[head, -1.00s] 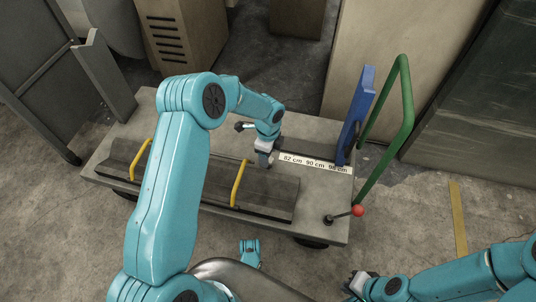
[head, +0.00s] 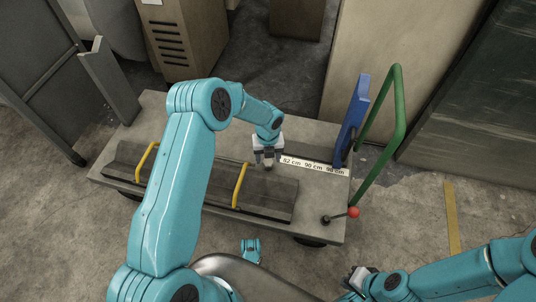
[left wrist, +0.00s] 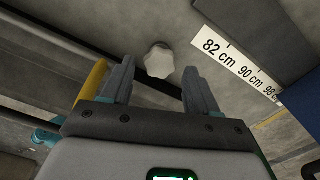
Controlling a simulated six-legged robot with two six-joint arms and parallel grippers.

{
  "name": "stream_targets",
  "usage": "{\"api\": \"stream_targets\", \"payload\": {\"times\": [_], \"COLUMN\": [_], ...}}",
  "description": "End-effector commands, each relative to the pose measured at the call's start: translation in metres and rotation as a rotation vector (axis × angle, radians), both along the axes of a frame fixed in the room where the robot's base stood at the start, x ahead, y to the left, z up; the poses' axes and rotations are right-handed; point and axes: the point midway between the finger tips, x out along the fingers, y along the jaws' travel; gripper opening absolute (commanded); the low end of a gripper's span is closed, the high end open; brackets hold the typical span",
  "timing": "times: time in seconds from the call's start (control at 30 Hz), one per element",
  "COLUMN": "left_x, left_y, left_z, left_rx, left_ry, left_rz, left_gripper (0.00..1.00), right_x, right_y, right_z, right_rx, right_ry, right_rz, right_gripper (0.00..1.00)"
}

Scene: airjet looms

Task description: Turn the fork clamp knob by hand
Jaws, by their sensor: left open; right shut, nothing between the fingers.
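The fork clamp knob (left wrist: 159,62) is a pale, lobed knob on the grey cart top in the left wrist view. My left gripper (left wrist: 156,85) is open, with one finger to each side of the knob's line and the knob just beyond the fingertips. I see no contact. In the head view my left gripper (head: 267,160) points down over the cart near the scale strip, and it mostly hides the knob there. My right gripper (head: 355,279) is shut and empty at the bottom, off the cart.
The grey cart (head: 318,190) carries a white strip (head: 312,166) marked 82, 90 and 98 cm, a dark bar with yellow handles (head: 240,185), and a blue upright (head: 352,120). A green rail (head: 400,120) and a red-tipped lever (head: 352,212) stand at the right end.

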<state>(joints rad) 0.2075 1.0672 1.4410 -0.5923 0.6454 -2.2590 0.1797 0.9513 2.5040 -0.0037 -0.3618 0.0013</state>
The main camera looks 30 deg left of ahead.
Motion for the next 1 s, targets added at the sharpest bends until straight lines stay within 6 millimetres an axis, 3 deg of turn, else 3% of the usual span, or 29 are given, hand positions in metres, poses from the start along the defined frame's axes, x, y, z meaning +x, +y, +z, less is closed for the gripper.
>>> {"api": "stream_targets", "payload": {"times": [0.5,0.73,0.87,1.0], "left_x": [0.0,0.0,0.0,0.0], "left_y": [0.0,0.0,0.0,0.0], "left_z": [-0.021,-0.02,-0.02,-0.02], "left_rx": [0.0,0.0,0.001,0.0], "left_ry": [0.0,-0.001,-0.001,0.0], "left_rz": [0.004,0.004,0.004,0.004], "left_gripper": [0.6,0.6,0.22,0.22], "right_x": [0.0,0.0,0.0,0.0], "right_y": [0.0,0.0,0.0,0.0], "right_z": [-0.016,-0.015,-0.015,-0.015], "right_rx": [0.0,0.0,0.0,0.0], "right_ry": [0.0,0.0,0.0,0.0], "right_rz": [0.0,0.0,0.0,0.0], "right_gripper": [0.0,0.0,0.0,0.0]}}
